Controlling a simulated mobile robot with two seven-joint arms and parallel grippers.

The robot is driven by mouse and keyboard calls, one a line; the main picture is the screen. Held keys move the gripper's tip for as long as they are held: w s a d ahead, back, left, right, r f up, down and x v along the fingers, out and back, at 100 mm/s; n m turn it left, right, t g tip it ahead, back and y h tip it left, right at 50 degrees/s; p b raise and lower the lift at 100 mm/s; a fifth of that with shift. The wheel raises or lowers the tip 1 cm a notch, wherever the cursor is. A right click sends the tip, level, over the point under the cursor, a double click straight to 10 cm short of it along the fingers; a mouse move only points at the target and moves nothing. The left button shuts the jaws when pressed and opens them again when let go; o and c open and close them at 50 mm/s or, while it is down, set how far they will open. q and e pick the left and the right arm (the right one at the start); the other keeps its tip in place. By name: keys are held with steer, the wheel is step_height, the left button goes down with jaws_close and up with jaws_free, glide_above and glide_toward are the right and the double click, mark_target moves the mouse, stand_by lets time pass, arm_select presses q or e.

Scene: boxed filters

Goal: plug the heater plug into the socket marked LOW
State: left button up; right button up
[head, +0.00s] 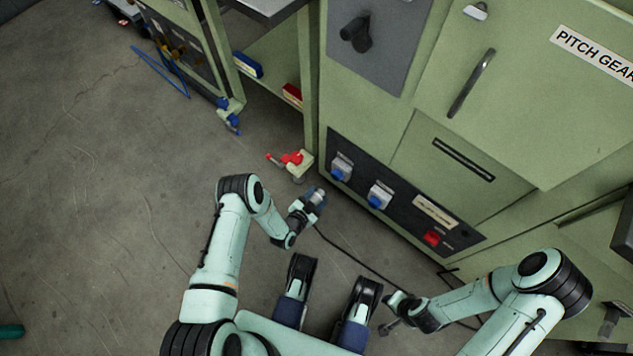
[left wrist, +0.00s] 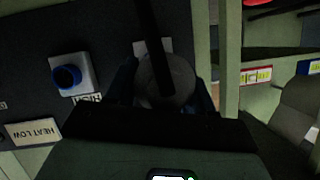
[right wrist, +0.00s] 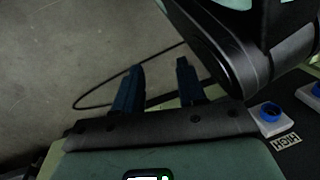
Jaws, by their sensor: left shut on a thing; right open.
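My left gripper (head: 312,200) is shut on the heater plug, a round grey body (left wrist: 167,82) between its fingers in the left wrist view. Its black cable (head: 352,257) trails right across the floor. The plug is close to the dark socket panel (head: 405,205). A left socket (head: 340,170) and a right socket (head: 379,197), both blue with pale housings, sit on it. The right one shows in the left wrist view (left wrist: 67,77); the plug hides most of the other. A HIGH label (right wrist: 287,143) shows beside a socket. My right gripper (right wrist: 160,68) is open and empty.
A red switch (head: 434,238) and a white label (head: 435,212) are on the panel's right part. A red-handled valve (head: 293,160) stands left of the sockets, near the left gripper. Green cabinets fill the right. The grey floor (head: 110,210) is mostly clear.

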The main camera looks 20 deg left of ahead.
mark_target(339, 172)
arm_select(q)
steer(key=shift+f, duration=0.1)
stand_by(0.3)
steer(key=shift+d, duration=0.1)
steer(key=shift+w+d+b, duration=0.25)
steer(key=shift+w+b, duration=0.1)
steer(key=shift+w, duration=0.35)
steer(key=shift+w+d+b, duration=0.2)
steer(key=shift+w+b, duration=0.15)
steer(key=shift+w, duration=0.3)
steer(key=shift+w+d+b, duration=0.25)
steer(key=shift+w+b, duration=0.2)
steer(key=shift+w, duration=0.25)
steer(key=shift+w+d+b, duration=0.25)
steer(key=shift+w+b, duration=0.15)
steer(key=shift+w, duration=0.25)
arm_select(e)
steer(key=s+f+g, duration=0.2)
steer(key=s+f, duration=0.1)
steer(key=s, duration=0.3)
steer(key=shift+d+f, duration=0.3)
steer(key=shift+d, duration=0.05)
steer(key=shift+r, duration=0.15)
arm_select(q)
steer(key=shift+w+d, duration=0.2)
steer(key=shift+w, duration=0.3)
steer(key=shift+w+d, duration=0.15)
steer(key=shift+w, duration=0.3)
arm_select(e)
steer(key=shift+f, duration=0.25)
